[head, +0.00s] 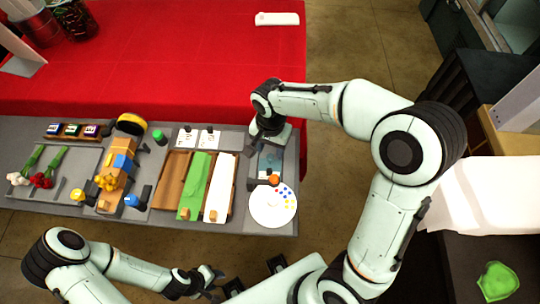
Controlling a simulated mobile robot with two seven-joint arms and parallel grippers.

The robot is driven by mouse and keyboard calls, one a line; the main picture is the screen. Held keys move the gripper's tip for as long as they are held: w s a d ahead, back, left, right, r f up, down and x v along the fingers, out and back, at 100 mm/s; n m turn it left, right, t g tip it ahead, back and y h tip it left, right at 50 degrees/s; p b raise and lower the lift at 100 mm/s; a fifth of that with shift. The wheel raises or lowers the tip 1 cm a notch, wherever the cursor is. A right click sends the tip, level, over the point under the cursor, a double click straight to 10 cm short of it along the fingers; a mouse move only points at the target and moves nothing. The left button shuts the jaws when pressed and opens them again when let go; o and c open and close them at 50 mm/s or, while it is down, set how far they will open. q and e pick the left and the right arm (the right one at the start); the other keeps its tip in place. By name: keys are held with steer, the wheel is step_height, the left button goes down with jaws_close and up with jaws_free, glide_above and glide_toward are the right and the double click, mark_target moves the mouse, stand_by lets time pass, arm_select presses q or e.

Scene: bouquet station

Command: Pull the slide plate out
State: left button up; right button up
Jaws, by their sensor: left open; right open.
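A grey fixture (253,182) stands at the right end of the grey work table, with a bluish-grey plate (270,160) inside its dark frame. This looks like the slide plate, but I cannot tell for sure. An orange knob (274,180) sits at its front edge. My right gripper (268,140) is open at the back end of this fixture, pointing down; its fingertips are largely hidden by its own body, and I cannot tell whether it touches the plate. My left gripper (215,285) is open and empty in front of the table, low in the view.
A white disc (272,206) with coloured dots lies in front of the fixture. Left of it are white (220,185), green (194,185) and brown (171,180) sheets. Flowers (42,178) lie at the left. A red-covered table (180,60) stands behind.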

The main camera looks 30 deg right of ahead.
mark_target(270, 156)
step_height(270, 156, down, 6)
steer(key=shift+r, duration=0.25)
arm_select(q)
steer(key=shift+s+f, duration=0.1)
steer(key=shift+f, duration=0.15)
